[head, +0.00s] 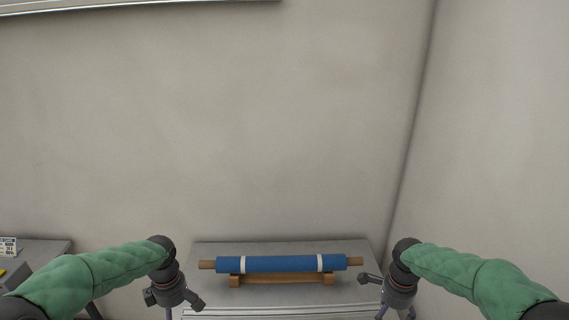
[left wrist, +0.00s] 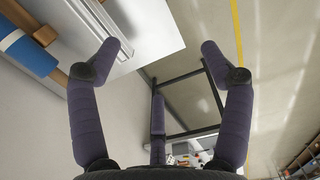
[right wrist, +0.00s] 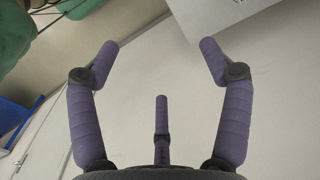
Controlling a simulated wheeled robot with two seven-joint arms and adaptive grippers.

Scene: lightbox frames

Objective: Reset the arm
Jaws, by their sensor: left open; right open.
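My left arm comes in from the left in the head view, and its wrist is at the bottom edge left of the table. My left gripper (left wrist: 160,52) is open and empty, with its purple fingers spread apart. My right arm mirrors it at the right of the table. My right gripper (right wrist: 158,52) is open and empty. In the head view the fingers of both are mostly cut off by the bottom edge. Neither gripper touches anything that I can see.
A blue roll (head: 285,264) with white bands and brown ends lies on a wooden stand (head: 282,279) on a grey table (head: 220,250). The roll also shows in the left wrist view (left wrist: 28,54). Walls stand behind and right. Another grey table (head: 40,250) is at far left.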

